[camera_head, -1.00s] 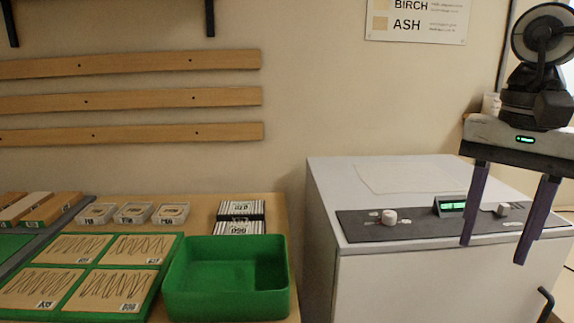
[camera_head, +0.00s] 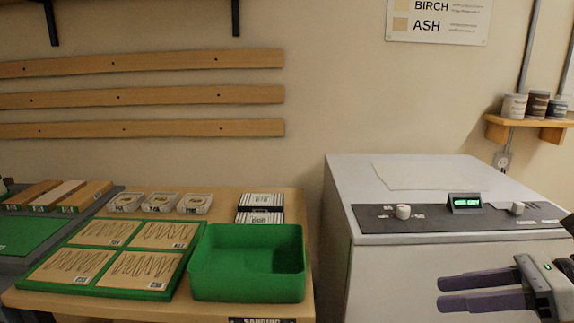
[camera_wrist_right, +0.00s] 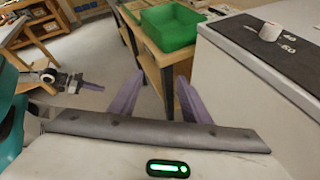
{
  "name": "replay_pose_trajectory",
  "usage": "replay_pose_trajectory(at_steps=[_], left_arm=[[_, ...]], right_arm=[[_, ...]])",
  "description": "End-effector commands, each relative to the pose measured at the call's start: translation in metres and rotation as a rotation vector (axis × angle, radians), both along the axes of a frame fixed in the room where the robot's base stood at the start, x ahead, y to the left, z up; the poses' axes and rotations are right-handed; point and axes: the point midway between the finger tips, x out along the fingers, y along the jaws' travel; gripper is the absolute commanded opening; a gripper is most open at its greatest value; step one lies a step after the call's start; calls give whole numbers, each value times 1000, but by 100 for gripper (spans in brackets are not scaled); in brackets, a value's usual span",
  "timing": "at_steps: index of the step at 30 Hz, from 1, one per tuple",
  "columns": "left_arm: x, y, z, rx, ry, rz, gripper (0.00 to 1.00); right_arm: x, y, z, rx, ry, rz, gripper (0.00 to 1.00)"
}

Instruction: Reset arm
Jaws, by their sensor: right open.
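My right gripper (camera_head: 440,293) is at the lower right of the head view, in front of the white cabinet (camera_head: 420,285). Its two purple fingers point left and are apart, with nothing between them. In the right wrist view the same gripper (camera_wrist_right: 158,76) shows its spread fingers, with bench and floor beyond. What looks like my left gripper (camera_wrist_right: 82,84) shows small at the left of the right wrist view. Its jaw state is unclear, and it is out of the head view.
A green bin (camera_head: 247,292), sanding-pattern boards (camera_head: 150,267) and small clear boxes (camera_head: 162,202) are on the wooden bench left of the cabinet. A knob (camera_head: 403,211) and a lit display (camera_head: 465,202) are on the cabinet top. A shelf (camera_head: 530,122) holds cans at right.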

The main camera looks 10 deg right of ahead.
Motion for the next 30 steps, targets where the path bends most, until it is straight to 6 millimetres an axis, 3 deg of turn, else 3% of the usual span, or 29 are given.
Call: replay_pose_trajectory(at_steps=[7,12,14,18,22,23,27,30], left_arm=[[-5,-1,-3,-1,10,-1,0],[-6,-1,-3,-1,11,-1,0],[-6,-1,-3,-1,11,-1,0],[-6,-2,-3,-2,12,-2,0],[-6,-2,-3,-2,12,-2,0],[-6,-2,-3,-3,12,-1,0],[-6,-2,-3,-3,12,-2,0],[-6,-2,-3,-3,12,-3,0]], right_arm=[[7,-25,-105,753,452,-660,43],[-22,-22,-204,1253,828,-1080,43],[-40,-11,-241,1425,972,-1222,43],[-89,38,-317,1792,1314,-1533,43],[-129,93,-357,2027,1575,-1746,43],[-136,104,-363,-2020,-1588,1746,43],[-158,141,-377,-1853,-1513,1624,43],[-164,151,-379,-1808,-1491,1590,43]])
